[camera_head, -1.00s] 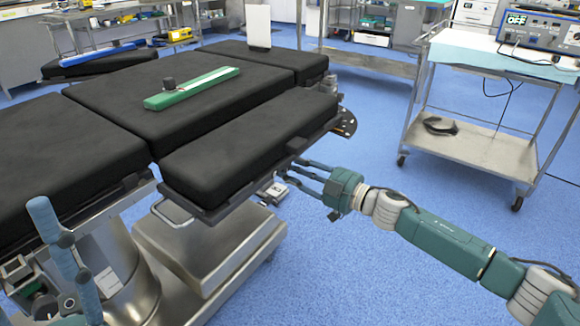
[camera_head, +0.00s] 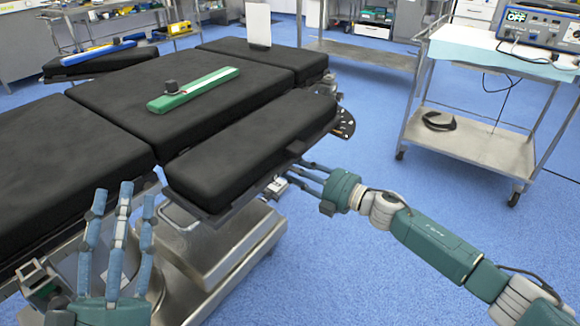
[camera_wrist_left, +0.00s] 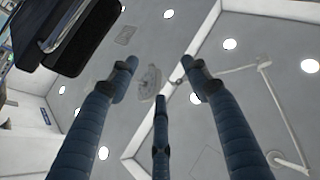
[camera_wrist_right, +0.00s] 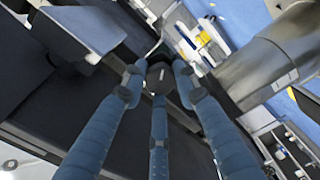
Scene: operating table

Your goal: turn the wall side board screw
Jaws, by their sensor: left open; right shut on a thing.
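The near side board (camera_head: 250,145) is a long black padded board beside the operating table (camera_head: 150,110). My right gripper (camera_head: 298,176) reaches in at the board's lower right edge. In the right wrist view, my right gripper (camera_wrist_right: 158,80) has its fingers closed around a dark round knob, the screw (camera_wrist_right: 160,76). In the head view the screw is hidden. My left gripper (camera_head: 122,200) is open and empty at the lower left, fingers pointing up, in front of the table base. In the left wrist view, its spread fingers (camera_wrist_left: 160,80) show against the ceiling.
A green bar with a dark knob (camera_head: 195,90) lies on the table top. The blue floor between cart and table is clear. The metal table base (camera_head: 200,245) is below the board.

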